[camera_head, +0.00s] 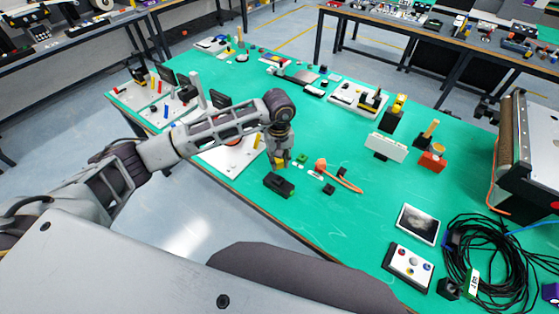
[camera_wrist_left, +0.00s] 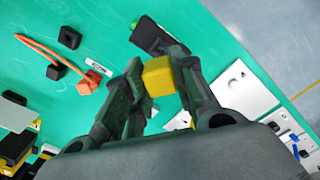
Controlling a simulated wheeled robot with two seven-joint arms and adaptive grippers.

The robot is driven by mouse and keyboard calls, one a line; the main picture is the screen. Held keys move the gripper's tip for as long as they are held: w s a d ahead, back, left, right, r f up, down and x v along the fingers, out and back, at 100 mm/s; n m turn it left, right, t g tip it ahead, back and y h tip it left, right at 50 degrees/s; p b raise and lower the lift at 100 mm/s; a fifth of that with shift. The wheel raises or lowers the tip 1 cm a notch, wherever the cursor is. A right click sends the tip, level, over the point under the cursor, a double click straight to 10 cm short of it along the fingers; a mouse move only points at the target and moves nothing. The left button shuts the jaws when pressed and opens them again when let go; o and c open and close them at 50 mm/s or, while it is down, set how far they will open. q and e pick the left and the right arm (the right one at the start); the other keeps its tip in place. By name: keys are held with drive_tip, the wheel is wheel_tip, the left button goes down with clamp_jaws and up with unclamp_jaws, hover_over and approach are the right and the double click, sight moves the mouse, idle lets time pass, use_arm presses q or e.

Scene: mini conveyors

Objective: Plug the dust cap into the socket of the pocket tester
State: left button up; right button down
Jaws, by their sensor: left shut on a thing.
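My left gripper (camera_head: 281,160) is above the green table, pointing down. In the left wrist view its fingers (camera_wrist_left: 158,88) are shut on a small yellow block, which I take to be the dust cap (camera_wrist_left: 158,75). The yellow also shows below the fingers in the head view. A black box-shaped device, probably the pocket tester (camera_head: 278,186), lies on the table just in front of the gripper. In the left wrist view the tester (camera_wrist_left: 150,38) is beyond the fingertips and partly hidden by them. Its socket cannot be made out. My right gripper is out of view.
An orange cord (camera_head: 345,178) and small black blocks (camera_head: 328,189) lie right of the gripper. A white panel (camera_head: 228,160) lies left, under my arm. A tablet (camera_head: 418,223), a button box (camera_head: 408,263) and coiled black cable (camera_head: 492,262) are at the right. Bare table lies between.

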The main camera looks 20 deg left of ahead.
use_arm(q)
drive_tip(key=shift+w+a+f+m, duration=0.1)
drive_tip(key=shift+a+m, duration=0.05)
drive_tip(key=shift+m, duration=0.45)
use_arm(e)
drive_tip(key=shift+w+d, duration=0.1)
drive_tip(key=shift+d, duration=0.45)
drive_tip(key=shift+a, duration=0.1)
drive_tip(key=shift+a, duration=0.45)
